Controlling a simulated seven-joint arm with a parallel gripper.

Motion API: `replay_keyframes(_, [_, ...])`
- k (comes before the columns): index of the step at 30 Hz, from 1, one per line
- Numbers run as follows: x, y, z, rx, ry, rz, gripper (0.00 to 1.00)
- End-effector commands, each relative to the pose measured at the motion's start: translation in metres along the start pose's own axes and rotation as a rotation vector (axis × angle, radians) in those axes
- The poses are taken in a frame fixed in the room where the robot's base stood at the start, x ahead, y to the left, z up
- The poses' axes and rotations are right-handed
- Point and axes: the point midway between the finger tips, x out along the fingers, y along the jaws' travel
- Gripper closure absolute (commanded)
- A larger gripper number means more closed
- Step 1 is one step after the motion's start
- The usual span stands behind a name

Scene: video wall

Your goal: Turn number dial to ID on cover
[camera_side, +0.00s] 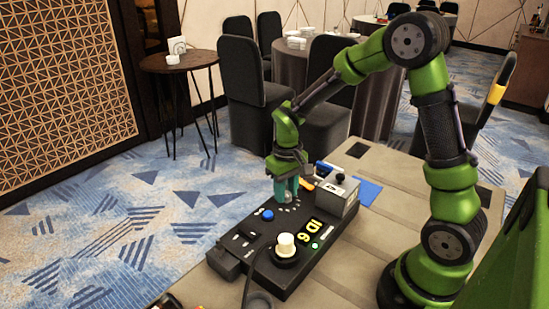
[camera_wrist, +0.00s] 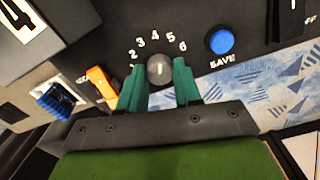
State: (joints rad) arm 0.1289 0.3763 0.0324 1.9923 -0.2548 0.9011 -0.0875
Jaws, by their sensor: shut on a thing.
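The number dial (camera_wrist: 159,70) is a small grey round knob on a black panel in the wrist view. White numbers 1 to 6 arc around its upper side, with 4 above it. A faint light mark shows on its face; which number it points to is unclear. My gripper (camera_wrist: 161,82) has its two green fingers shut on the dial, one on each side. In the side view my gripper (camera_side: 286,190) reaches down to the panel and hides the dial. A grey box-shaped cover (camera_side: 337,196) bears a black 4, which also shows in the wrist view (camera_wrist: 36,16).
An orange switch (camera_wrist: 102,86) and a blue connector (camera_wrist: 56,100) lie left of the dial.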

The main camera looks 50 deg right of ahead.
Motion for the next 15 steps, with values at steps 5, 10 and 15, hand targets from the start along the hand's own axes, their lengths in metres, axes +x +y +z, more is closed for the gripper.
replay_keyframes(5, [-0.0014, 0.0003, 0.0, -0.09, 0.0, -0.001, 0.97])
replay_keyframes(10, [-0.0014, -0.0001, 0.0, -0.143, 0.0, -0.001, 0.97])
replay_keyframes(15, [-0.0015, -0.0002, 0.0, -0.166, 0.0, -0.001, 0.97])
